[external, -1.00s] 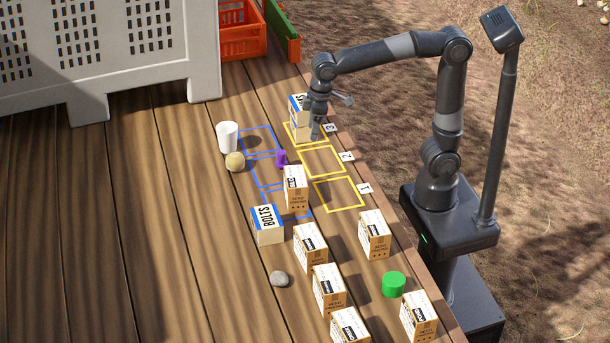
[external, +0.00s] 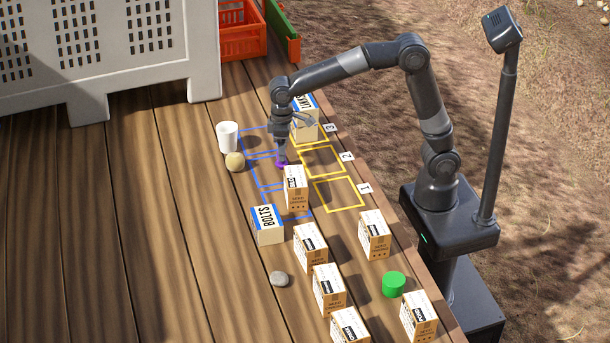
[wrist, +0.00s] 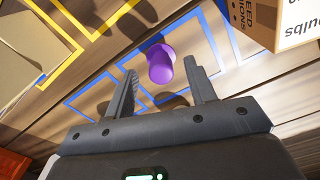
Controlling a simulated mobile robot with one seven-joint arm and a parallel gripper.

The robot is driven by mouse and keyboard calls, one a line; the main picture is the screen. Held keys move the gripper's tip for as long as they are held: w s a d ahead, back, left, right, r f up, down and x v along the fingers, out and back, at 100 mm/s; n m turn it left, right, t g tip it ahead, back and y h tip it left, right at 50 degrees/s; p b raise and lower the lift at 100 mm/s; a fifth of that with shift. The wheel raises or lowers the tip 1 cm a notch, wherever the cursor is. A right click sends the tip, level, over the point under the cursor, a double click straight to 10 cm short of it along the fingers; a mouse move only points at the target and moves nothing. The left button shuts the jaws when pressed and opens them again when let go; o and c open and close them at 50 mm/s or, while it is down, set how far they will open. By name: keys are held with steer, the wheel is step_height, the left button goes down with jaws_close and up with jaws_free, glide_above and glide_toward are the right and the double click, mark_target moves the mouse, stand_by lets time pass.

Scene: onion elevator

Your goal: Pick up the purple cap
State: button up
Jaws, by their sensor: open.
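The purple cap (wrist: 160,66) stands on the wooden table by the blue outlines. In the wrist view it shows between and just beyond the two fingertips of my gripper (wrist: 158,85), with a gap on each side. In the external view my gripper (external: 281,151) points down over the cap (external: 282,163) and hides most of it. My gripper is open and holds nothing.
A seed box (external: 296,188) stands close in front of the cap, and a box (external: 304,125) stands behind it on yellow outline 3. A potato-like round object (external: 235,162) and a white cup (external: 227,137) are to the left. Yellow outlines 1 and 2 are empty.

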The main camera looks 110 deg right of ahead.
steer(key=f, duration=0.5)
steer(key=shift+w, duration=0.2)
steer(key=shift+c, duration=0.4)
steer(key=c, duration=0.8)
